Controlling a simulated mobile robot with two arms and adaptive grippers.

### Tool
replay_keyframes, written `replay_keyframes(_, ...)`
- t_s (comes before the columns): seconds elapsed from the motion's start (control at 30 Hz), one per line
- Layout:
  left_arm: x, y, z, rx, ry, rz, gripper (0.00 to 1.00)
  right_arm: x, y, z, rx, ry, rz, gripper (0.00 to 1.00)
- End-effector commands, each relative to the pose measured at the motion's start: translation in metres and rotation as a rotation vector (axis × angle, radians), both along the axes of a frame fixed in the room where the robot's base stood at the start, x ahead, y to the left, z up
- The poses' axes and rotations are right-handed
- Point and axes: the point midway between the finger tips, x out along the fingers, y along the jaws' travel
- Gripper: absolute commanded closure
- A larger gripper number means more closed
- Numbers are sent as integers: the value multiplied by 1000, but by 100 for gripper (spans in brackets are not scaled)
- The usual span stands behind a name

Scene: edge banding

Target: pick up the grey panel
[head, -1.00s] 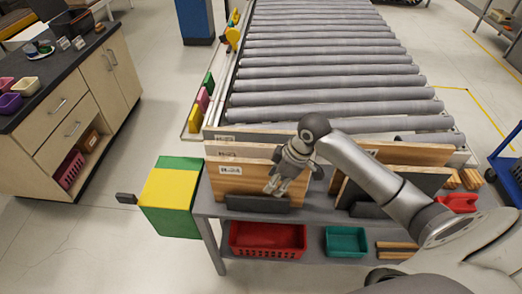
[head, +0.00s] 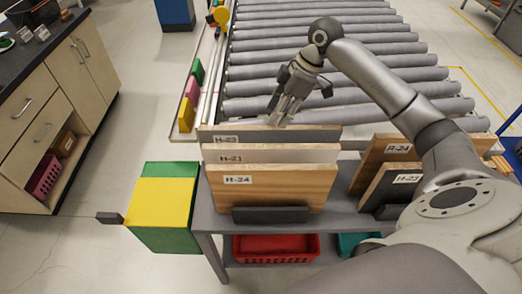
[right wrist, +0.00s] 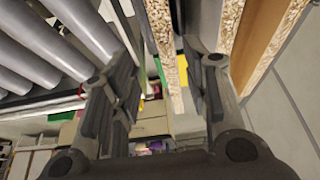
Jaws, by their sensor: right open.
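A second dark grey panel (head: 392,189), also labelled H-23, leans in the right group. My left gripper is not in view.
A roller conveyor (head: 390,88) lies behind the rack. Panel R-24 (head: 382,156) stands at the right. A red bin (head: 275,248) and teal bin (head: 355,243) sit on the lower shelf. A yellow-green box (head: 163,203) stands at the left.

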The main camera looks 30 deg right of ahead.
Motion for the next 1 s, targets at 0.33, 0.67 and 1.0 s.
replay_keyframes(0.33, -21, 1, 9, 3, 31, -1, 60, 9, 15, -43, 3, 2, 0, 57)
replay_keyframes(0.67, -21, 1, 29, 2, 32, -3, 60, 12, 29, -75, 4, 4, 0, 57)
replay_keyframes(1.0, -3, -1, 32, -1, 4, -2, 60, 17, 34, -97, 0, 0, 0, 57)
